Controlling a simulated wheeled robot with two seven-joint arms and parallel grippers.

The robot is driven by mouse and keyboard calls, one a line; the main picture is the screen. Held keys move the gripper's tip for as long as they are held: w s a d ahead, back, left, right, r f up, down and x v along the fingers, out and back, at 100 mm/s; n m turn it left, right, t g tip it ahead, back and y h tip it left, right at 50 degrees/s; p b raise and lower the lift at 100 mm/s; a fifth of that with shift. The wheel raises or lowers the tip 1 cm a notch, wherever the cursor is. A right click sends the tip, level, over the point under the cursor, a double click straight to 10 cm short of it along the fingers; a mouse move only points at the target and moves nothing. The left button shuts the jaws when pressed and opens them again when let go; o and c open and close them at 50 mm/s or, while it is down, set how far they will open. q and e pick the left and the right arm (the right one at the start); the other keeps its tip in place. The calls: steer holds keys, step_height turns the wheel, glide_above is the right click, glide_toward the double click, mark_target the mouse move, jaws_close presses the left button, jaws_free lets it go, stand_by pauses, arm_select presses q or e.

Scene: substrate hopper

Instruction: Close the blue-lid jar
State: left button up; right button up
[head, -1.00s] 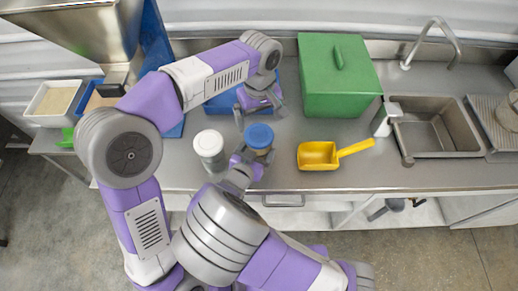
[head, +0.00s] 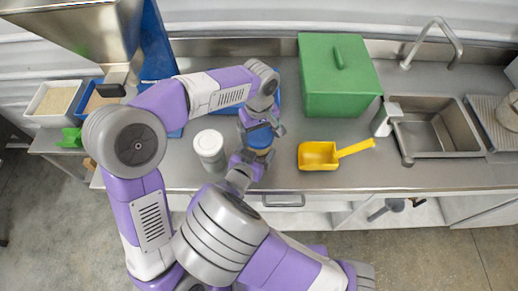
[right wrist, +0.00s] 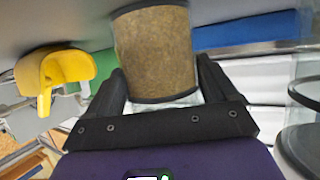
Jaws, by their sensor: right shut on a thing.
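The blue-lid jar (head: 260,140) stands upright on the steel counter, its blue lid on top. I cannot tell how tightly the lid sits. My left gripper (head: 260,127) is just over the lid, pointing down, with its fingers apart on either side of it; it partly hides the lid. My right gripper (head: 249,160) is shut on the jar's body low down from the front. In the right wrist view the jar body (right wrist: 155,52), with brown contents, sits between the two dark fingers of the right gripper (right wrist: 162,85); its lid is out of view there.
A white-lidded jar (head: 209,146) stands close to the left. A yellow scoop (head: 318,155) lies to the right, also in the right wrist view (right wrist: 50,70). A green box (head: 337,88) stands behind, a sink (head: 440,132) far right. A metal hopper (head: 85,30) is at upper left.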

arm_select(q)
steer(key=c, duration=0.4)
steer(key=m, duration=0.4)
steer(key=shift+c, duration=0.3)
steer(key=m, duration=0.3)
steer(key=shift+m, duration=0.4)
steer(key=m, duration=0.5)
steer(key=shift+m, duration=0.4)
steer(key=m, duration=0.6)
steer(key=o, duration=0.9)
